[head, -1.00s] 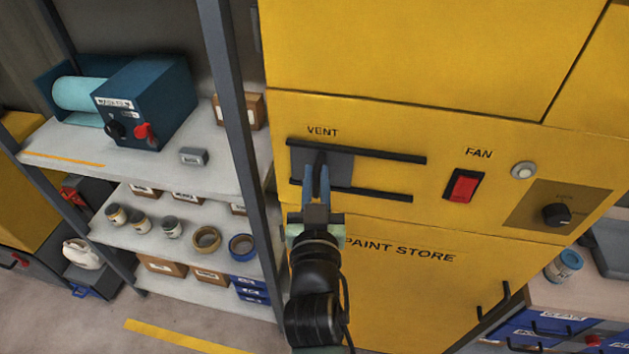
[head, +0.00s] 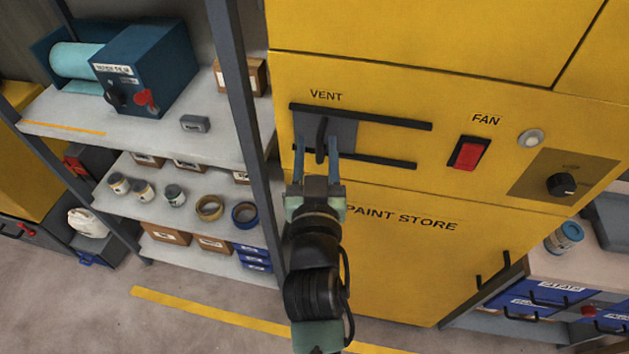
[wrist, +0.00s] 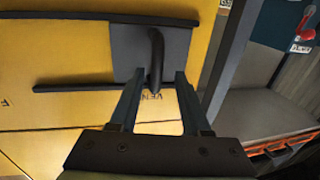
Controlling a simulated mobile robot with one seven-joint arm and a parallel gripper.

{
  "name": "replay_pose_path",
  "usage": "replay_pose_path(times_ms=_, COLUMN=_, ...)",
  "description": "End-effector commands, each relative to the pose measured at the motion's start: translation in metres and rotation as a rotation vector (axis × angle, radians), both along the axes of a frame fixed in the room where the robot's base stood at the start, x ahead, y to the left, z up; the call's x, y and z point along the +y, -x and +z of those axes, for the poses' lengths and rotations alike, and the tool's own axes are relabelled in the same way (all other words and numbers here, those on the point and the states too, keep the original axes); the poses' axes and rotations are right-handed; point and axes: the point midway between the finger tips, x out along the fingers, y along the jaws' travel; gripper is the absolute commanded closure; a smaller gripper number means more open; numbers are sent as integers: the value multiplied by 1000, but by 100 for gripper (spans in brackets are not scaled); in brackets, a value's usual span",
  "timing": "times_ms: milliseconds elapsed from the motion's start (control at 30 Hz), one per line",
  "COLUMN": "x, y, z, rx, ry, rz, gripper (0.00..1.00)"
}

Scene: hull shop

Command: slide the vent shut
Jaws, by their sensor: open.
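The vent (head: 343,136) is a grey sliding plate between two dark rails on the yellow cabinet front, under the word VENT. It sits at the left end of the rails, and yellow panel shows between the rails to its right. A dark upright handle (head: 321,140) stands out from the plate; it also shows in the wrist view (wrist: 155,60). My gripper (head: 317,152) is open, its two fingers apart below the handle's upper part. In the wrist view the handle lies in line with the gap between the fingertips (wrist: 157,85). I cannot tell whether either finger touches it.
A red fan switch (head: 468,154), a round button (head: 530,138) and a black knob (head: 561,184) are right of the rails. A grey shelf post (head: 238,90) stands close on the left, with a blue machine (head: 146,75) on the shelf behind.

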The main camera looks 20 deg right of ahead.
Motion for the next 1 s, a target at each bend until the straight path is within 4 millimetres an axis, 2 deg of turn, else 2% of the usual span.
replay_pose_path(times_ms=300, x=26, y=58, z=-4, rx=0, ry=-2, rz=3, gripper=53)
replay_pose_path(times_ms=500, x=39, y=88, z=-3, rx=0, ry=-2, rz=4, gripper=53)
replay_pose_path(times_ms=700, x=45, y=103, z=-1, rx=-1, ry=-1, rz=5, gripper=53)
replay_pose_path(times_ms=1000, x=47, y=106, z=1, rx=-2, ry=0, rz=5, gripper=53)
